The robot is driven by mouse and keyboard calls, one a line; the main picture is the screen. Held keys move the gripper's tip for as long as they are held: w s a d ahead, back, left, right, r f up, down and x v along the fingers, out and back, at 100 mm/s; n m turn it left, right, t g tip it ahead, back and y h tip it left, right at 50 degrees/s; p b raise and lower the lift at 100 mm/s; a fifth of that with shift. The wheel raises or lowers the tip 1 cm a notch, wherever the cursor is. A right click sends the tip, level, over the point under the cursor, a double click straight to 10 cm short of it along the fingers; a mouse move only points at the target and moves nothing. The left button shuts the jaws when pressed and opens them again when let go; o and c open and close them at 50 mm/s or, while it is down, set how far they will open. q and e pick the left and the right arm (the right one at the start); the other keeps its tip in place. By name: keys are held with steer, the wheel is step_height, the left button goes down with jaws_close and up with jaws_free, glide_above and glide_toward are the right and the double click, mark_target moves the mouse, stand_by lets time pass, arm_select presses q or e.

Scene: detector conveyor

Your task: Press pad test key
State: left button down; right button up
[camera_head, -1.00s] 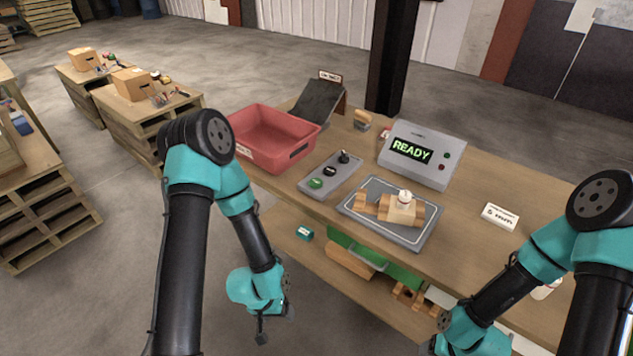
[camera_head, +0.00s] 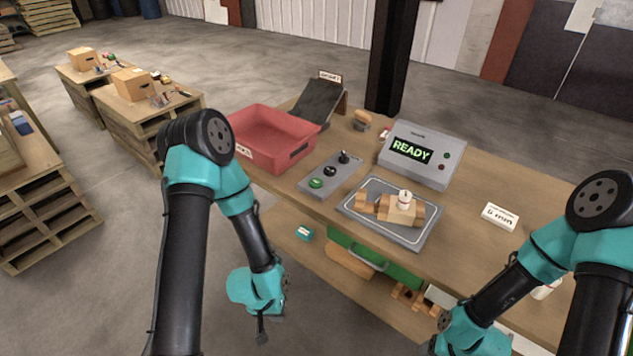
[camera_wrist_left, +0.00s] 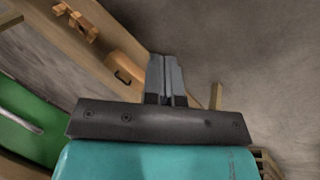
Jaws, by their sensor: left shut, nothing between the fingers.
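A grey control panel (camera_head: 322,189) lies on the bench in the head view, with a green button (camera_head: 316,183), a dark button (camera_head: 330,171) and a small black knob or lever (camera_head: 344,157). I cannot read which one is the test key. A grey pad (camera_head: 403,240) lies to its right, with a wooden toy (camera_head: 390,208) on it. A grey display box (camera_head: 425,153) behind reads READY. My left gripper (camera_head: 262,338) hangs in front of the bench, low and clear of the panel. In the left wrist view its fingers (camera_wrist_left: 165,62) are together and empty. My right gripper's fingers are hidden.
A red bin (camera_head: 272,165) stands left of the panel, with a dark ramp (camera_head: 320,100) behind it. A white label block (camera_head: 500,215) sits at the right. A green drawer (camera_head: 402,274) with a grey handle and a lower shelf are under the benchtop.

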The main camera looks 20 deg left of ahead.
stand_by(0.7)
arm_select(q)
steer(key=w+d+r+n+t, duration=0.1)
steer(key=w+d+r+n, duration=0.1)
steer(key=w+r, duration=0.4)
steer(key=w+d+r+n+t, duration=0.1)
steer(key=w+d+r+n, duration=0.1)
steer(key=w+r, duration=0.5)
steer(key=w+d+r+n+t, duration=0.1)
steer(key=w+d+r+n, duration=0.1)
steer(key=w+r, duration=0.5)
steer(key=shift+w+d+r+n+t+h, duration=0.15)
steer(key=shift+w+n, duration=0.3)
steer(key=shift+w, duration=0.6)
steer(key=shift+w+d+n+t+h, duration=0.2)
steer(key=shift+w+n, duration=0.25)
steer(key=shift+w, duration=0.55)
step_height(320, 180, up, 13)
steer(key=n+t+h, duration=0.2)
steer(key=n, duration=0.6)
glide_above(316, 183)
steer(key=shift+f, duration=4.45)
steer(key=shift+f, duration=0.1)
steer(key=shift+f, duration=0.3)
